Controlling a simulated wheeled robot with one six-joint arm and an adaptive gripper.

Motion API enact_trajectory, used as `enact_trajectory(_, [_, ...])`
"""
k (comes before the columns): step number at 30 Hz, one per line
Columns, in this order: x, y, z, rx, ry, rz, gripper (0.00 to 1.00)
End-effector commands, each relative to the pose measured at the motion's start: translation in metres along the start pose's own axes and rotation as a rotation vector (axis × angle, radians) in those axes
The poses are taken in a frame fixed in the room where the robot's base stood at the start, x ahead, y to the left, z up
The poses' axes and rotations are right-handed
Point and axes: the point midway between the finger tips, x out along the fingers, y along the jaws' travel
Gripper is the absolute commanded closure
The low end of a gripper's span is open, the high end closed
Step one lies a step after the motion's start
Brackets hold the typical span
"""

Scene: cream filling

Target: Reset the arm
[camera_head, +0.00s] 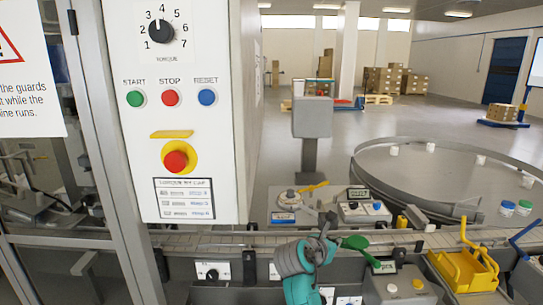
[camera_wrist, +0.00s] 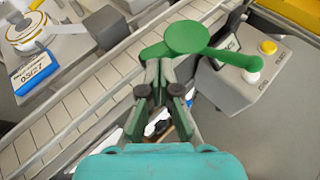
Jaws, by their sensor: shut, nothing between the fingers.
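My gripper (camera_wrist: 160,72) is shut and empty in the wrist view, its narrow fingers pointing up the picture. The fingertips lie just below a green round-ended lever (camera_wrist: 186,38) and overlap its lower edge; I cannot tell whether they touch it. The lever runs right to a grey box (camera_wrist: 250,80) with a yellow button. In the head view my teal and grey arm rises at bottom centre, in front of the conveyor. The green lever (camera_head: 355,242) shows just right of it. The fingertips are small and hard to make out there.
A slatted conveyor (camera_head: 210,239) crosses behind my arm. A white control cabinet (camera_head: 194,120) with buttons and a knob stands at left. A yellow tray (camera_head: 465,270) sits at lower right, a round turntable (camera_head: 440,175) behind. A dial unit (camera_wrist: 28,32) lies beyond the conveyor.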

Motion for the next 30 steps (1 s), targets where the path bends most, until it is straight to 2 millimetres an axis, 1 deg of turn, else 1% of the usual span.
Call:
enact_trajectory(1, [0.002,-0.003,-0.008,0.009,0.003,0.005,1.00])
enact_trajectory(8, [0.008,-0.018,-0.046,0.090,0.013,0.050,1.00])
enact_trajectory(11, [0.010,-0.027,-0.069,0.139,0.022,0.076,1.00])
enact_trajectory(14, [0.011,-0.041,-0.098,0.205,0.037,0.109,1.00])
enact_trajectory(17, [0.009,-0.059,-0.134,0.297,0.061,0.150,1.00])
enact_trajectory(18, [0.008,-0.067,-0.148,0.337,0.073,0.167,1.00])
enact_trajectory(23, [-0.004,-0.100,-0.201,0.500,0.128,0.228,1.00])
enact_trajectory(26, [-0.015,-0.122,-0.230,0.608,0.168,0.260,1.00])
enact_trajectory(30, [-0.036,-0.153,-0.267,0.764,0.231,0.297,1.00])
